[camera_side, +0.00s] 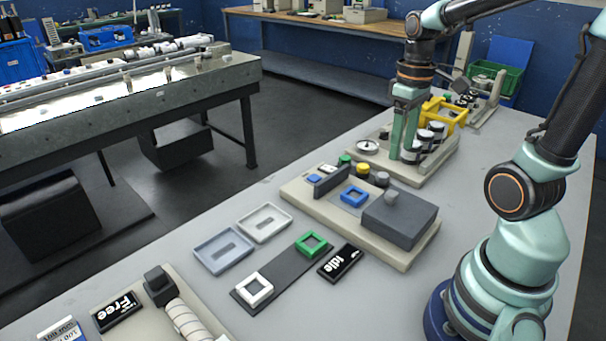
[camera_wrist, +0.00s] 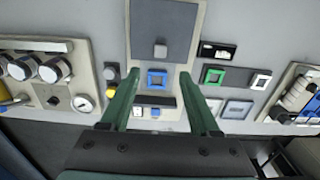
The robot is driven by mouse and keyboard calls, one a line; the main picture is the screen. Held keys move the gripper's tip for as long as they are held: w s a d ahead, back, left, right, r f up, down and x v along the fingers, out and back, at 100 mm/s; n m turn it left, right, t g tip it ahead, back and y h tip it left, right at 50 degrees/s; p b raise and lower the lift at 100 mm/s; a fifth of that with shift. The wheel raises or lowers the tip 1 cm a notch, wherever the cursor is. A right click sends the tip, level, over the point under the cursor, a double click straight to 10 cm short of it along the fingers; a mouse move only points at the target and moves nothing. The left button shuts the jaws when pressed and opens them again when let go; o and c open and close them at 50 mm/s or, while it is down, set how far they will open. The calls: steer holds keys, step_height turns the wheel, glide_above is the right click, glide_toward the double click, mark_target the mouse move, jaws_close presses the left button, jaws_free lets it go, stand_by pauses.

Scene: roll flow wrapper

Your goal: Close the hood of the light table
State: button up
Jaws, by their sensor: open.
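The light table (camera_side: 408,262) is a beige base in the middle of the bench. Its hood (camera_side: 410,222) is a dark grey block with a small grey knob (camera_side: 391,198) on top, at the base's right end. A blue square frame (camera_side: 354,195) lies uncovered beside the hood on a grey patch. In the wrist view the hood (camera_wrist: 178,18) is at the top, its knob (camera_wrist: 160,48) below that, then the blue frame (camera_wrist: 157,72). My gripper (camera_side: 402,157) is open and empty, apart from the hood; its fingertips (camera_wrist: 160,75) flank the blue frame in the wrist view.
A panel with a gauge (camera_side: 368,146) and black-and-white knobs is behind. Grey trays (camera_side: 224,252), a strip with green and white frames, and an "Idle" display (camera_side: 340,262) lie in front.

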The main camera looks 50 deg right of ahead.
mark_target(392, 192)
step_height(392, 192, down, 11)
steer(key=shift+f, duration=0.2)
stand_by(0.4)
jaws_close()
stand_by(1.3)
